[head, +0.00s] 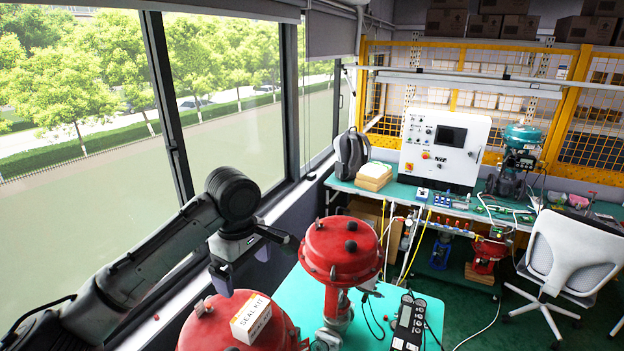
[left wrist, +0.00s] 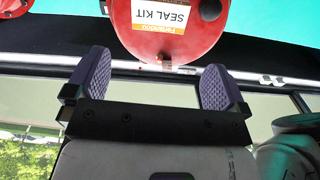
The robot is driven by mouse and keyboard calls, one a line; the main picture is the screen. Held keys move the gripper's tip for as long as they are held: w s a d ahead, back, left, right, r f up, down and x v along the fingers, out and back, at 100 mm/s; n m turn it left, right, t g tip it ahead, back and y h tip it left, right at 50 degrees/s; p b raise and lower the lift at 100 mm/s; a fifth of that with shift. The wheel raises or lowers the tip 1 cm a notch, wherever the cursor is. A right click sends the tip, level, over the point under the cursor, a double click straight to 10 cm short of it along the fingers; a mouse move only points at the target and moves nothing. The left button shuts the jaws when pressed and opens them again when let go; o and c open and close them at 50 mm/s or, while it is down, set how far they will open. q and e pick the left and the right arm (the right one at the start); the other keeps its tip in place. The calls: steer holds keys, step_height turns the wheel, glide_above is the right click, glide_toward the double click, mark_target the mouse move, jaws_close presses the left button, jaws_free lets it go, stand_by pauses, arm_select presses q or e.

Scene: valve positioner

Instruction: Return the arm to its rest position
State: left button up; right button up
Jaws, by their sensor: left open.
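My left arm comes in from the left in the head view, and its left gripper (head: 244,272) hangs in front of the window, above and to the left of the red valve actuators. In the left wrist view the left gripper (left wrist: 156,74) shows two purple ridged finger pads wide apart with nothing between them. A white box marked SEAL KIT (head: 251,318) lies on the nearer red actuator (head: 207,328), below the gripper and apart from it. The box (left wrist: 166,14) appears upside down in the left wrist view. My right gripper is in neither view.
A second red actuator (head: 341,250) stands on the turquoise table (head: 292,298), close to the gripper's right. A dark handheld device (head: 408,322) lies on that table. The window sill (head: 172,322) runs close by. A control panel (head: 443,148) and a white chair (head: 572,252) are farther back.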

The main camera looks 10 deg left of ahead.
arm_select(q)
steer(key=w+d+r+m+t, duration=0.25)
steer(key=r+m+t, duration=0.4)
steer(key=m, duration=0.85)
steer(key=s+d+r+m+t+h, duration=0.1)
steer(key=s+d+r+m+t, duration=0.15)
steer(key=r+m+t, duration=0.2)
steer(key=s+d+r+m+t+h, duration=0.1)
steer(key=s+d+r+m+t, duration=0.15)
steer(key=r+t, duration=0.2)
steer(key=s+a+f+n+g+y+p, duration=0.15)
steer(key=s+a+f, duration=0.3)
steer(key=f, duration=0.45)
steer(key=s+a+f+n+g+p, duration=0.1)
steer(key=s+a+f+n+g, duration=0.15)
steer(key=s+f, duration=0.5)
steer(key=s+a+f+n+g+p, duration=0.15)
steer(key=s+a+f, duration=0.25)
steer(key=f, duration=0.7)
steer(key=s+f+n+g, duration=0.1)
steer(key=s+f+g, duration=0.5)
steer(key=s+f, duration=1.1)
steer(key=shift+s+a+f+p, duration=0.15)
steer(key=shift+s+f+p, duration=0.3)
steer(key=shift+s, duration=0.8)
